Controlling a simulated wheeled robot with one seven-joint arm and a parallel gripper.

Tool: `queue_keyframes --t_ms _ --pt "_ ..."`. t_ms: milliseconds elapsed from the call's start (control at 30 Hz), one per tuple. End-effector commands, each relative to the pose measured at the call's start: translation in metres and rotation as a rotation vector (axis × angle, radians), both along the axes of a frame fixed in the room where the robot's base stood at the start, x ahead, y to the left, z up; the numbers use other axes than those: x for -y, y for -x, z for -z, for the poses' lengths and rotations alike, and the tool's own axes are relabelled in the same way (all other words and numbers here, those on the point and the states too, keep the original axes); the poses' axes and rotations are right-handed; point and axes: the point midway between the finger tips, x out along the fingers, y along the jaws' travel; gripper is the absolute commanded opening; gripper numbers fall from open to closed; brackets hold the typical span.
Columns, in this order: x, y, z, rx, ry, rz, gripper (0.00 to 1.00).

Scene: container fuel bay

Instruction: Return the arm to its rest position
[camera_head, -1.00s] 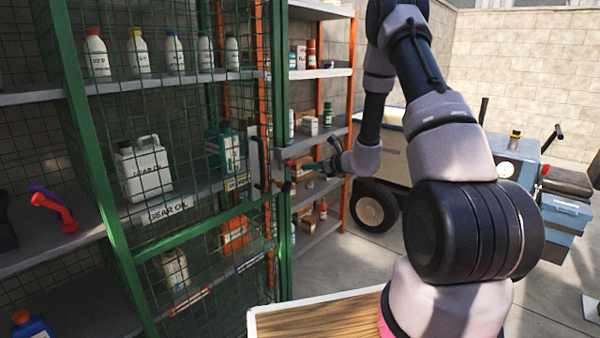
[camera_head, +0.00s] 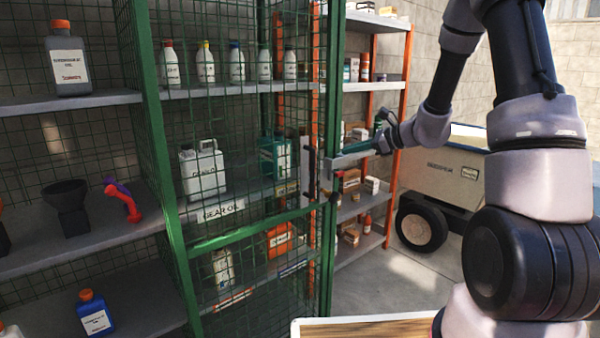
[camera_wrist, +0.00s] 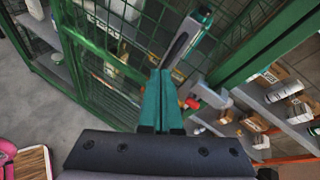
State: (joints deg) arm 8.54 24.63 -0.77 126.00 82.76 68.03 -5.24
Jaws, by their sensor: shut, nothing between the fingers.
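My gripper (camera_head: 352,150) is beside the green-framed mesh cage door, at the height of its handle and latch. In the wrist view its teal fingers (camera_wrist: 162,100) are together with nothing between them. The door handle (camera_wrist: 187,38) is just beyond the fingertips there. A grey latch bar with a red tip (camera_wrist: 191,103) is to their right. In the head view the handle (camera_head: 308,172) is left of the gripper. Whether the fingertips touch the door is unclear. My arm reaches in from the right, bent at the elbow.
The mesh cage (camera_head: 160,130) holds white bottles, a white gear oil jug (camera_head: 203,170) and a teal can (camera_head: 275,157). An orange-framed shelf (camera_head: 375,85) stands behind my gripper. A wheeled machine (camera_head: 455,172) is at right. A wood-topped surface (camera_head: 370,328) is low in front.

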Motion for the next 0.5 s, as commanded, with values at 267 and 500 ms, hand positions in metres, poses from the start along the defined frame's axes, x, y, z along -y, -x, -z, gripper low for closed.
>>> queue_keyframes --t_ms 267,500 --pt "-0.029 0.112 -0.087 0.226 0.368 -0.381 0.00" --pt "-0.014 0.202 -0.123 0.424 0.751 -0.629 0.00"
